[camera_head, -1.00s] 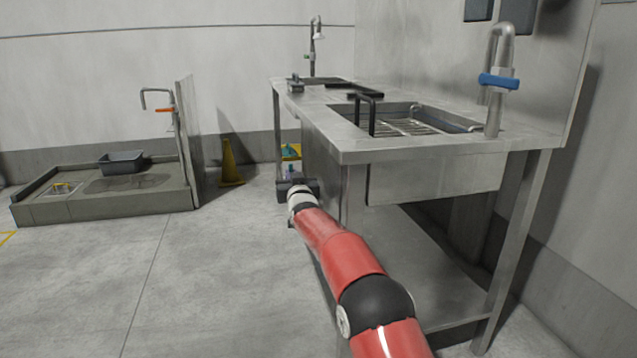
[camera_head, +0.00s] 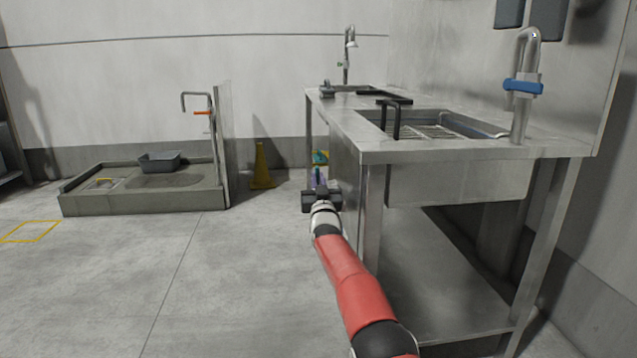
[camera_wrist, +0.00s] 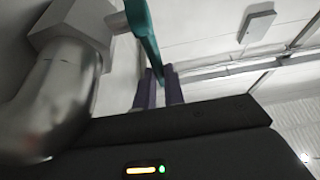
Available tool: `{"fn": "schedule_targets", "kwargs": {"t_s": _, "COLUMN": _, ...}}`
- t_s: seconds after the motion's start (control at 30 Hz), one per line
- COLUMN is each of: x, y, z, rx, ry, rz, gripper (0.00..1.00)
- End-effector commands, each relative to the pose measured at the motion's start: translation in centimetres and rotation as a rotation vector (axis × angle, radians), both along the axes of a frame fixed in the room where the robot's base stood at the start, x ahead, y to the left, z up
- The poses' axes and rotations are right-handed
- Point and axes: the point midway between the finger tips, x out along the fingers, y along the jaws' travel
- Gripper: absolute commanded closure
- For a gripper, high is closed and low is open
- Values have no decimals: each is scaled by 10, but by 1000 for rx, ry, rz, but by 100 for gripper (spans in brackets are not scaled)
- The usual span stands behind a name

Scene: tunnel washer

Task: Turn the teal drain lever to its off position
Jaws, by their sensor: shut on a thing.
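The teal drain lever (camera_wrist: 146,40) shows in the wrist view, running from a grey valve block (camera_wrist: 78,25) on a thick metal pipe (camera_wrist: 55,95) down to the fingers. My gripper (camera_wrist: 160,88) has its two purple fingers shut on the lever's end, one on each side. In the head view my gripper (camera_head: 319,180) is beside the near left leg of the steel sink table. A small teal patch (camera_head: 319,157) shows just beyond it, too small to tell its angle; the valve is otherwise hidden there.
The steel sink table (camera_head: 380,152) stands close on the right of my arm. A yellow cone (camera_head: 262,168) stands by the back wall. A low basin (camera_head: 145,202) with a grey tub (camera_head: 160,160) lies to the left. The floor between is clear.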

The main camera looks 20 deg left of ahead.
Motion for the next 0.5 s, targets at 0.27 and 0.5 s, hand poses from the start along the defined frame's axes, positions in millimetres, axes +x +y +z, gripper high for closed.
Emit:
{"fn": "schedule_targets", "kwargs": {"t_s": 0.27, "x": 0, "y": 0, "z": -1, "rx": 0, "ry": 1, "rz": 0, "gripper": 68}}
{"fn": "schedule_targets", "kwargs": {"t_s": 0.5, "x": 0, "y": 0, "z": 0, "rx": 0, "ry": 1, "rz": 0, "gripper": 67}}
